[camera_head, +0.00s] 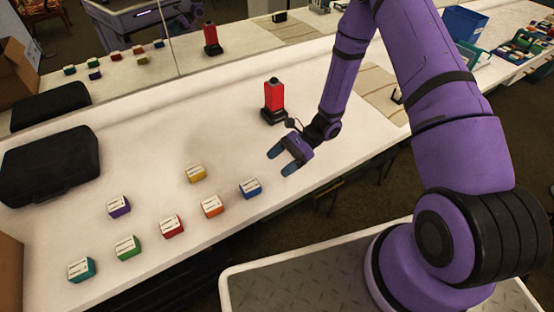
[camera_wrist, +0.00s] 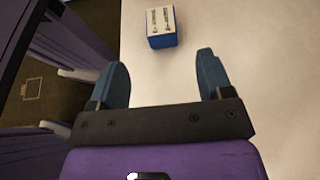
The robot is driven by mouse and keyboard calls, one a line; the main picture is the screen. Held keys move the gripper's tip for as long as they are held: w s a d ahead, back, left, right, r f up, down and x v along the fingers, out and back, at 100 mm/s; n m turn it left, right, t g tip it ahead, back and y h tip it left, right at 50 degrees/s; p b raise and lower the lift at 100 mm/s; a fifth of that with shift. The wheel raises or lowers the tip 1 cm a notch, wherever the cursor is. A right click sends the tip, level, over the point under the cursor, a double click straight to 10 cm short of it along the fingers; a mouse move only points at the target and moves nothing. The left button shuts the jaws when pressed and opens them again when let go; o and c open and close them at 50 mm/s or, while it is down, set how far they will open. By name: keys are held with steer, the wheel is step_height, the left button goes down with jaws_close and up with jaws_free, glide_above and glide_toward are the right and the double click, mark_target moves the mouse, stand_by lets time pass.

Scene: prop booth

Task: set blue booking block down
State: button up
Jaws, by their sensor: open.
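The blue booking block (camera_head: 250,188) lies on the white table near its front edge, with a white printed label on top. It also shows in the wrist view (camera_wrist: 162,28), beyond my fingertips and apart from them. My gripper (camera_head: 281,160) is above the table, up and to the right of the block in the head view. In the wrist view my gripper (camera_wrist: 165,75) has its two blue fingers wide apart with nothing between them.
Orange (camera_head: 212,206), red (camera_head: 172,226), green (camera_head: 128,248), teal (camera_head: 81,269), purple (camera_head: 119,206) and yellow (camera_head: 196,173) blocks lie to the left. A red device (camera_head: 274,95) stands behind my gripper. A black case (camera_head: 50,158) lies far left. A mirror backs the table.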

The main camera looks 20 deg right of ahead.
steer(key=shift+w+d+r, duration=0.1)
steer(key=shift+d+r, duration=0.1)
steer(key=shift+r, duration=0.15)
steer(key=s+d+r+n+h, duration=0.1)
steer(key=d+r+n+h, duration=0.15)
steer(key=r, duration=0.65)
steer(key=s+d+r+n+t+h, duration=0.15)
steer(key=r+n, duration=0.25)
steer(key=r, duration=0.5)
steer(key=s+d+r+n+g+h, duration=0.1)
steer(key=r+n+h, duration=0.15)
steer(key=r, duration=0.65)
steer(key=s+d+r+n+t+h, duration=0.3)
steer(key=s+d+r+t, duration=0.1)
steer(key=s+r, duration=0.5)
steer(key=s+d+r+n+t+h, duration=0.2)
steer(key=s+d+r+t+h, duration=0.1)
steer(key=s+r, duration=0.6)
steer(key=shift+d+n+t, duration=0.4)
steer(key=shift+d+t, duration=0.35)
steer(key=shift+d, duration=0.15)
steer(key=shift+s+h, duration=0.1)
steer(key=shift+h, duration=0.15)
